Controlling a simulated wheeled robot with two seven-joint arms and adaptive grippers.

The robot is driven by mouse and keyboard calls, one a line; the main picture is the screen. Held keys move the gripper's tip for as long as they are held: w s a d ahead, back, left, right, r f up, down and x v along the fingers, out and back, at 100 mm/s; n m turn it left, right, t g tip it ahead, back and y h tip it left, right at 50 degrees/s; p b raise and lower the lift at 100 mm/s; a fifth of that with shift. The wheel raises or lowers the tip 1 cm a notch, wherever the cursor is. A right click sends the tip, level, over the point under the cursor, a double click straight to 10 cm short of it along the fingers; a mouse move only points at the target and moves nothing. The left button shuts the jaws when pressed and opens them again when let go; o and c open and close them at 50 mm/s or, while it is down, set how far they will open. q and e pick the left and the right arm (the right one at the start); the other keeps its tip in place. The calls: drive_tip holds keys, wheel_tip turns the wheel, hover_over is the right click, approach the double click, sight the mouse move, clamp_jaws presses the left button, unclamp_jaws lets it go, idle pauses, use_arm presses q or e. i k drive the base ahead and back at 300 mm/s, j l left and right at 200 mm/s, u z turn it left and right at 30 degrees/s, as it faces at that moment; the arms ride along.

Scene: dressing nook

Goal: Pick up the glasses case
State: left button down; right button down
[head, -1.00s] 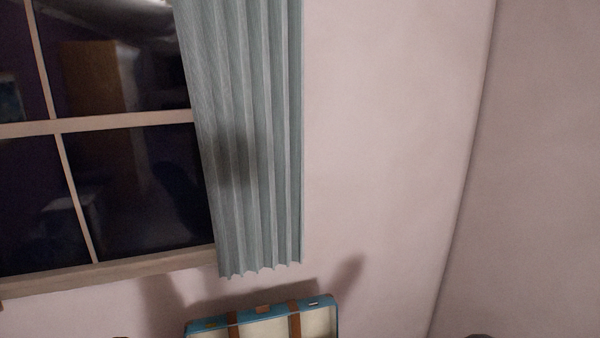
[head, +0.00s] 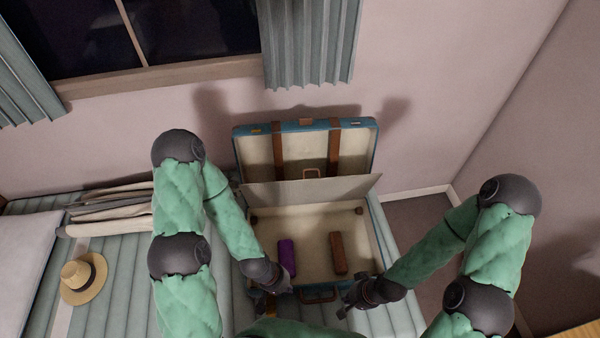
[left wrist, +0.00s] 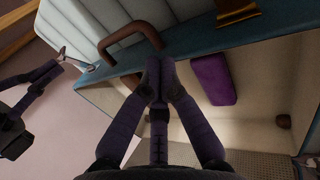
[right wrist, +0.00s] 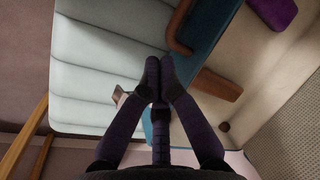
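Two oblong items lie inside the open suitcase: a purple one (head: 287,258) on the left and a brown one (head: 338,252) on the right. I cannot tell for certain which is the glasses case. The purple one shows beyond my left fingers in the left wrist view (left wrist: 213,80). The brown one shows right of my right fingers in the right wrist view (right wrist: 219,84). My left gripper (left wrist: 156,76) is shut and empty, near the suitcase's front edge. My right gripper (right wrist: 158,76) is shut and empty, also by the front edge, further right.
The blue suitcase (head: 374,228) stands open on a striped padded bench (head: 120,285), its lid raised towards the wall. Its brown handle (left wrist: 108,45) is close to my left fingers. A straw hat (head: 84,278) and folded cloths (head: 110,205) lie left. Floor shows right of the bench.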

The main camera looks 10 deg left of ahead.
sight(286, 258)
drive_tip(key=k+l+u, duration=0.1)
drive_tip(key=u, duration=0.55)
drive_tip(key=k+l+u, duration=0.15)
drive_tip(key=l+u, duration=0.2)
drive_tip(key=k+l+u, duration=0.15)
drive_tip(key=u, duration=0.2)
drive_tip(key=k+l+u, duration=0.2)
drive_tip(key=u, duration=0.35)
drive_tip(key=i, duration=0.35)
